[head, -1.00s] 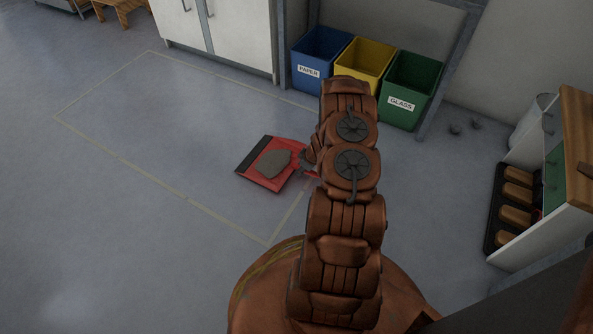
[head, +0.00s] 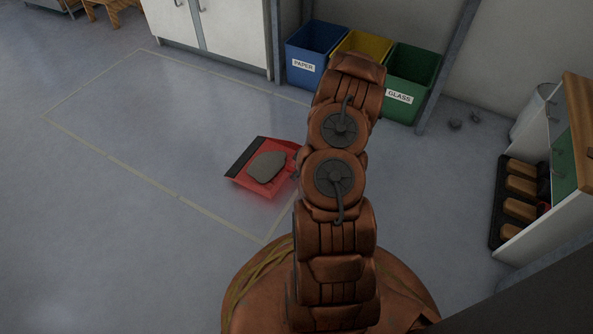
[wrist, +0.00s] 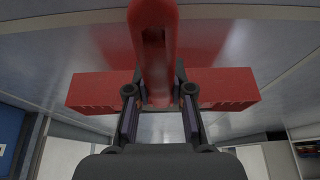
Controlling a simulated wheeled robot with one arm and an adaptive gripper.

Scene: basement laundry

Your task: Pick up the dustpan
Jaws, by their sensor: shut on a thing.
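The red dustpan (head: 284,156) has a dark front lip and a flat grey patch (head: 266,167) lying in its pan. In the head view it is left of my arm, with a faint red reflection on the floor below it. It seems slightly raised, but the gap is hard to judge. In the wrist view, the dustpan's red handle (wrist: 153,25) runs between the fingers of my gripper (wrist: 160,108), which is shut on it. The wide red body of the pan shows behind the fingers. In the head view my arm hides the gripper and handle.
Blue (head: 309,62), yellow (head: 362,43) and green (head: 405,97) bins stand along the back wall. A white cabinet (head: 232,35) is behind on the left. A dark tray of brown blocks (head: 500,205) is at right. Floor left of the dustpan is clear.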

